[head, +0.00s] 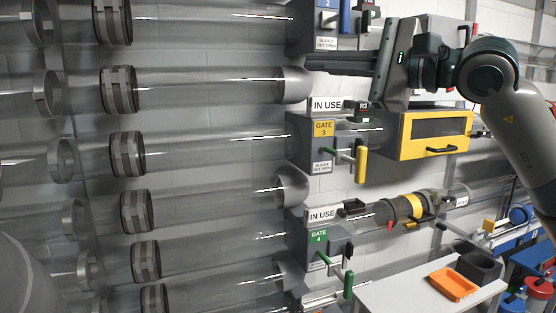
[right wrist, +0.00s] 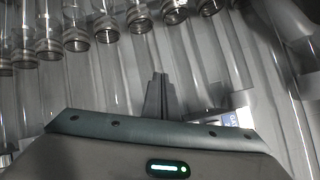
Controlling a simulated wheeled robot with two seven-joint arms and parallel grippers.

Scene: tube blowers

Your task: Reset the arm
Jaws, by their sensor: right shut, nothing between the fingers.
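My right arm (head: 515,115) comes in from the right edge in the head view, bent at a dark joint. My right gripper (head: 308,63) is raised at the upper middle and points left. Its fingers are together with nothing between them, in front of the tube ends and just above the gate 3 unit. In the right wrist view the shut fingers (right wrist: 160,78) point up toward the clear tubes, empty. I cannot tell if they touch a tube. My left gripper is not in view.
Clear horizontal tubes (head: 210,88) with dark collars fill the left. The gate 3 box (head: 300,135) has a yellow handle (head: 361,164); the gate 4 box (head: 305,248) has a green one. A yellow-framed box (head: 400,148) sits below my gripper. An orange tray (head: 454,284) lies on a white table (head: 395,293).

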